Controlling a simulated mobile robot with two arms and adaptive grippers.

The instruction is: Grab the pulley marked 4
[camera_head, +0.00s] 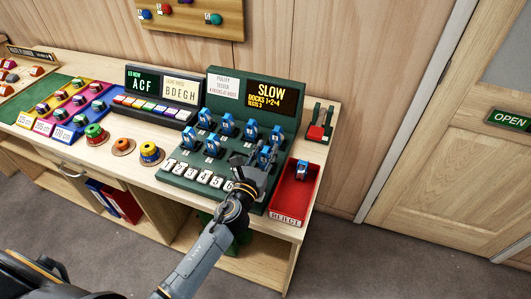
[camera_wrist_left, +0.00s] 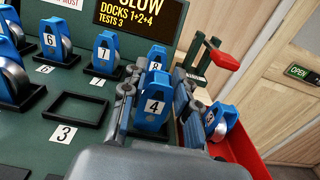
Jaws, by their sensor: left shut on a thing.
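The pulley marked 4 (camera_wrist_left: 153,105) is blue with a white label and stands upright between the fingers of my left gripper (camera_wrist_left: 154,98) in the left wrist view. The fingers are shut on its sides. In the head view my left gripper (camera_head: 257,158) is over the right front part of the green dock board (camera_head: 190,187) and partly hides this pulley. Other blue pulleys marked 6 (camera_wrist_left: 55,42), 7 (camera_wrist_left: 104,58) and 8 (camera_wrist_left: 156,60) stand in the docks behind and to the left. My right gripper is not in view.
A red tray (camera_head: 289,210) right of the board holds one blue pulley (camera_head: 302,169). A red-handled lever device (camera_head: 318,125) stands behind it. A screen (camera_head: 270,92) reads SLOW, DOCKS 1+2+4, TESTS 3. Colored spools (camera_head: 96,134) stand left of the board.

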